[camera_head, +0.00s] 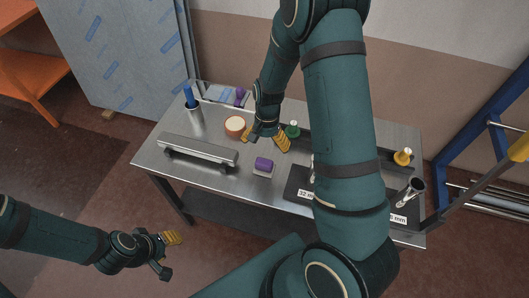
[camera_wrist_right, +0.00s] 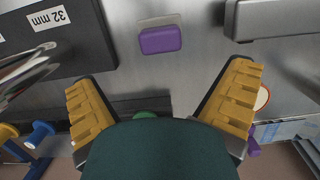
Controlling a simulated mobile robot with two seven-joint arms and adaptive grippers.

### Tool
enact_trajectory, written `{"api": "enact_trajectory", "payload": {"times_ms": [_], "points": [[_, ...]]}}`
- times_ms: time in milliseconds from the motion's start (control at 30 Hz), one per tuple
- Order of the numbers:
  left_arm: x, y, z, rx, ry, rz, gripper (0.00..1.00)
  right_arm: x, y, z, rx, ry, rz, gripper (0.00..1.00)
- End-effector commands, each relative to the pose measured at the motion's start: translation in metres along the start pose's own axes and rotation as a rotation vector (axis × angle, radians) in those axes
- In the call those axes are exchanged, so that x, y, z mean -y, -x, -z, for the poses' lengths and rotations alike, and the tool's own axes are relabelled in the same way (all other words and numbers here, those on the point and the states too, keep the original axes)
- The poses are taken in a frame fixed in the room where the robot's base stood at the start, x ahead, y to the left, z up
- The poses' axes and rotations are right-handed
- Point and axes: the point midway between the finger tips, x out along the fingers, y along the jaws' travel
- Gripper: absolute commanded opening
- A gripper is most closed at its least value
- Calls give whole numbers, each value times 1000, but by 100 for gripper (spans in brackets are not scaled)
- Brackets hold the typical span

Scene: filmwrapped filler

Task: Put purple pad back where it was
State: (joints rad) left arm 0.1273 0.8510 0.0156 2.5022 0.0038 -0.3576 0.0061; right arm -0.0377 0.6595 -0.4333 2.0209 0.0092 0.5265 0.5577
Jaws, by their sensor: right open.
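A purple pad (camera_head: 263,163) sits on a small pale plate (camera_head: 261,174) in the middle of the steel table. The pad also shows in the right wrist view (camera_wrist_right: 161,40), beyond the fingertips. My right gripper (camera_head: 268,138) is open and empty, above the table behind the pad and apart from it. Its two yellow-lined fingers are spread in the right wrist view (camera_wrist_right: 166,80). A second purple item (camera_head: 240,96) is at the table's back edge, partly seen in the right wrist view (camera_wrist_right: 252,141). My left gripper (camera_head: 165,254) is open and empty, off the table at the lower left.
A grey bar handle (camera_head: 197,151) lies left of the pad. A round wood-coloured disc (camera_head: 235,127), a blue-handled tool in a cup (camera_head: 192,99) and a green-knobbed piece (camera_head: 292,130) stand behind. A dark board labelled 32 mm (camera_head: 297,182) lies right, partly hidden by my arm.

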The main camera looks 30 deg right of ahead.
Motion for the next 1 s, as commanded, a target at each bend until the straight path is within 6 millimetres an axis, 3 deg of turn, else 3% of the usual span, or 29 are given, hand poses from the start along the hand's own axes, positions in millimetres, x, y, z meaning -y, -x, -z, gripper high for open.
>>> {"api": "enact_trajectory", "payload": {"times_ms": [133,267,367,500,700,800,1000], "points": [[-1,3,1,-3,1,0,47,0,14,0,-1,2,1,100],[-1,3,2,-4,1,0,47,4,2,-13,1,55,14,100],[-1,3,2,-4,1,0,47,13,-28,-40,-4,175,52,100],[-1,3,2,-4,1,0,47,26,-71,-99,-25,399,143,100],[-1,3,2,-4,1,0,47,36,-96,-170,-72,640,271,100],[-1,3,2,-4,1,0,47,38,-97,-189,-92,701,309,100],[-1,3,2,-3,1,0,47,40,-97,-197,-106,730,329,100]]}}
